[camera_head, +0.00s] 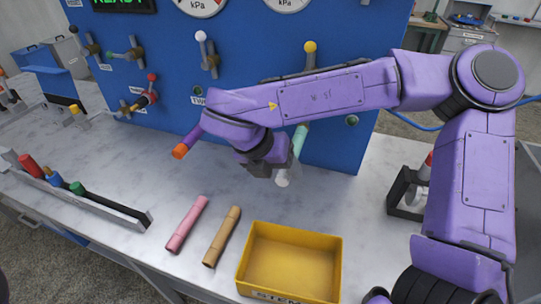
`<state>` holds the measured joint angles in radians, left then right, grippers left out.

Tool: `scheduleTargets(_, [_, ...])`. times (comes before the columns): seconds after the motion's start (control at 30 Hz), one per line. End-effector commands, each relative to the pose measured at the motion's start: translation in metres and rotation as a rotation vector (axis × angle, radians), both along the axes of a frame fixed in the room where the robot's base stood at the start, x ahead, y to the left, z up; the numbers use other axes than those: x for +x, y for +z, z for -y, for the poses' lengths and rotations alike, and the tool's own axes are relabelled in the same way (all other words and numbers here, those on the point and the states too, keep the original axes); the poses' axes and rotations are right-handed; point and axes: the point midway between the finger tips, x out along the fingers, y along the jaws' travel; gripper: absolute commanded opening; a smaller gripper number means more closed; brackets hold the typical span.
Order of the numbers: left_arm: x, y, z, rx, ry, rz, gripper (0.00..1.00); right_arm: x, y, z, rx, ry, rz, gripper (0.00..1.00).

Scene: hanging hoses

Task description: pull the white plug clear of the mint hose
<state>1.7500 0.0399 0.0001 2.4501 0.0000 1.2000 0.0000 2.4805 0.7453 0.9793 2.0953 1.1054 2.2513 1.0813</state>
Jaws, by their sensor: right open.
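The mint hose (300,138) hangs from the panel on the right, below the yellow-knobbed valve, partly hidden behind my arm. The white plug (283,179) is at its lower end; I cannot tell how deep it sits. My right gripper (270,168) is at the lower end of the hose, just left of the white plug. It is open, and its fingers are partly hidden, so I cannot tell whether they are around the plug or beside it. My left gripper is not in view.
A purple hose with an orange plug (180,151) hangs to the left. A pink cylinder (187,223) and a tan cylinder (222,236) lie on the table (130,180). A yellow bin (337,262) stands in front. A grey rack (105,205) holds plugs at left.

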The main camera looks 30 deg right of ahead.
Motion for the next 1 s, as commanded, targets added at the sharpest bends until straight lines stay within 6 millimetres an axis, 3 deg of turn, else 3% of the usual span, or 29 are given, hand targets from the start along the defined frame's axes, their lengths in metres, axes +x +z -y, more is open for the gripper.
scheduleTargets(0.33, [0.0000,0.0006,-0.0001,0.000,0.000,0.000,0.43,0.0001,-0.0076,0.0040,0.000,0.000,0.000,0.60])
scheduleTargets(0.37, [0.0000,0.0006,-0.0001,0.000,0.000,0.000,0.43,0.0001,-0.0075,0.0039,0.000,0.000,0.000,0.54])
scheduleTargets(0.5, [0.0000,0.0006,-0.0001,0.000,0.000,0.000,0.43,0.0001,-0.0075,0.0039,0.000,0.000,0.000,0.08])
scheduleTargets(0.53, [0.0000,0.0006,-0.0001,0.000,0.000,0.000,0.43,0.0001,-0.0075,0.0039,0.000,0.000,0.000,0.01])
scheduleTargets(0.57, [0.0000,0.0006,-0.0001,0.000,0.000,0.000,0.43,0.0001,-0.0075,0.0039,0.000,0.000,0.000,0.01])
scheduleTargets(0.6, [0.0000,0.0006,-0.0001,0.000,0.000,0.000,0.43,0.0001,-0.0074,0.0038,0.000,0.000,0.000,0.37])
scheduleTargets(0.67, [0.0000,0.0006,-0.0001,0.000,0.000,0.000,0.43,0.0002,-0.0073,0.0039,0.001,0.000,0.001,0.56])
scheduleTargets(0.7, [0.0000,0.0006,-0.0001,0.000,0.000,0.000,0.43,0.0002,-0.0073,0.0039,0.000,0.000,0.000,0.60])
scheduleTargets(1.0, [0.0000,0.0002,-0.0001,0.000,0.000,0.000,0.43,0.0003,-0.0052,0.0026,0.000,0.000,0.002,0.60])
